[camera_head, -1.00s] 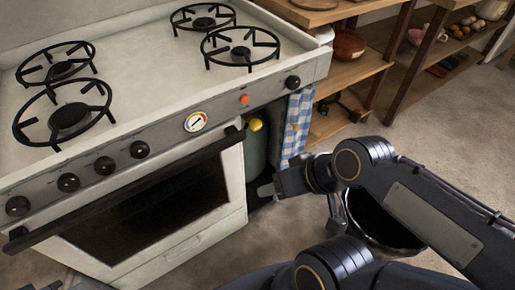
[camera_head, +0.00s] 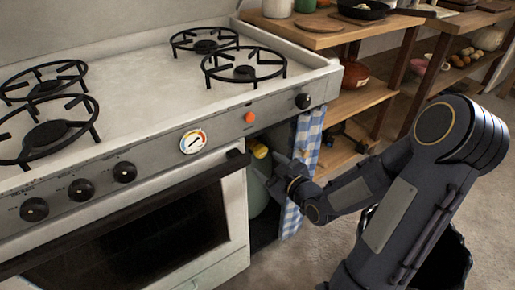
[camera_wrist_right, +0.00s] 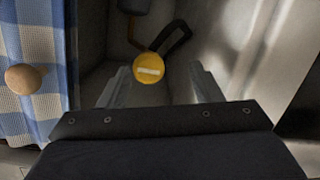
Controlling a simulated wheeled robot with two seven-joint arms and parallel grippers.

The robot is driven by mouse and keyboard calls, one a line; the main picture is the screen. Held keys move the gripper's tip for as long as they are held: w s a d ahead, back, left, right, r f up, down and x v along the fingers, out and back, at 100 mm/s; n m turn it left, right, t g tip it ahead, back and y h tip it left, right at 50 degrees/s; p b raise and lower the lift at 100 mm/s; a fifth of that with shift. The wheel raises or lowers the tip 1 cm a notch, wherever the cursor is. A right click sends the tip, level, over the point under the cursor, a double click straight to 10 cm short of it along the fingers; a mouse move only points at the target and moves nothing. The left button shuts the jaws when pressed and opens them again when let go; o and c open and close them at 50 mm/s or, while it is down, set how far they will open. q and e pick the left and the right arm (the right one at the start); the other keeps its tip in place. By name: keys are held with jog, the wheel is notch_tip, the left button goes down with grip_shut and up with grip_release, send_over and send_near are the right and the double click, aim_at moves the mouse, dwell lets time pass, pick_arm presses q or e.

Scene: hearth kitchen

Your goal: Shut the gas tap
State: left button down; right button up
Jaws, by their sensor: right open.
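The gas tap is a round yellow knob (camera_head: 259,150) in the open bay at the right end of the stove, above a grey-green gas bottle (camera_head: 257,188). In the right wrist view the yellow knob (camera_wrist_right: 149,68) faces me, with a pale bar lying nearly level across it. My right gripper (camera_head: 274,162) reaches into the bay from the right, close to the knob. In the wrist view its two fingers (camera_wrist_right: 160,76) are apart, with the knob showing between their tips; I cannot tell whether they touch it. My left gripper is out of view.
A blue checked curtain (camera_head: 308,135) hangs right of the bay; a round wooden knob (camera_wrist_right: 25,79) shows before it in the wrist view. The oven handle (camera_head: 120,215) ends just left of the tap. Wooden shelves (camera_head: 355,100) stand to the right.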

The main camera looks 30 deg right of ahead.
aim_at(263, 153)
jog(key=shift+d+r+t, duration=0.25)
jog(key=shift+d+t, duration=0.2)
jog(key=shift+t, duration=0.45)
jog(key=shift+w+r, duration=0.1)
jog(key=shift+w, duration=0.1)
jog(key=w, duration=0.2)
jog(key=w+b, duration=0.1)
jog(key=w, duration=0.4)
jog(key=shift+w+a+r+b, duration=0.1)
jog(key=shift+w+a+b, duration=0.1)
jog(key=shift+a+b, duration=0.1)
jog(key=c, duration=1)
